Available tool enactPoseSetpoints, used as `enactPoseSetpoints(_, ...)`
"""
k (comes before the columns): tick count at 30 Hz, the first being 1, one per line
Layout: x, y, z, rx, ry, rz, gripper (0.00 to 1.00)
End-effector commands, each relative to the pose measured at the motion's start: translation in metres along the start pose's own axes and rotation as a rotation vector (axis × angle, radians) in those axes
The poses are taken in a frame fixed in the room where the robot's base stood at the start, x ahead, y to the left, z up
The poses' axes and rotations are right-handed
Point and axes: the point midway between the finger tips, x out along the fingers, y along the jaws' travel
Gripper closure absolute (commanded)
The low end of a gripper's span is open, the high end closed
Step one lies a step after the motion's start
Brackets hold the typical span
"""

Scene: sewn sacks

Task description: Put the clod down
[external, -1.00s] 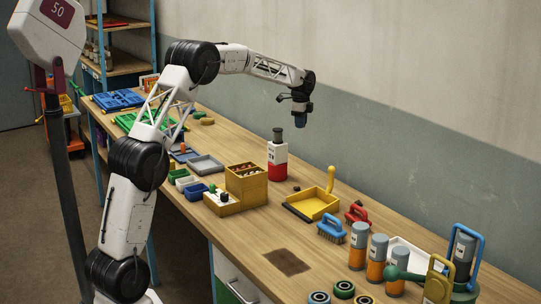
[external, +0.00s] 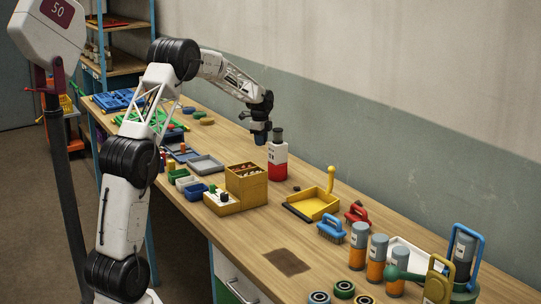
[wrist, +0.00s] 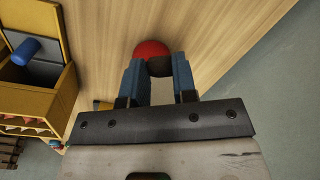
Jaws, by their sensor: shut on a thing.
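My gripper (external: 260,141) hangs over the bench behind and left of the red-and-white bottle (external: 278,160) in the external view. In the wrist view its two blue fingers (wrist: 157,78) are shut on a dark brown lump, the clod (wrist: 159,67), held between the fingertips. A round red shape (wrist: 150,48) shows just beyond the clod; I cannot tell whether they touch. The clod is too small to make out in the external view. The gap between it and the bench is unclear.
A yellow box (external: 246,187) with compartments stands in front of the bottle, with a yellow dustpan (external: 314,205) to the right. Blue and grey trays (external: 206,164) lie left. Orange-and-grey cylinders (external: 377,257) crowd the right. Bare wood (external: 225,137) shows left of my gripper.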

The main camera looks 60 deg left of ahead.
Motion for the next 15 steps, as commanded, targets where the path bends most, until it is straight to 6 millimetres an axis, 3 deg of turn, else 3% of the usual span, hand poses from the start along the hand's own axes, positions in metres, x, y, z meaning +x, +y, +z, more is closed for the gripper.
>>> enactPoseSetpoints(9, 0.044, 0.067, 0.014, -0.147, -0.010, -0.001, 0.96)
enactPoseSetpoints(15, 0.060, 0.094, 0.018, -0.208, -0.013, -0.001, 0.96)
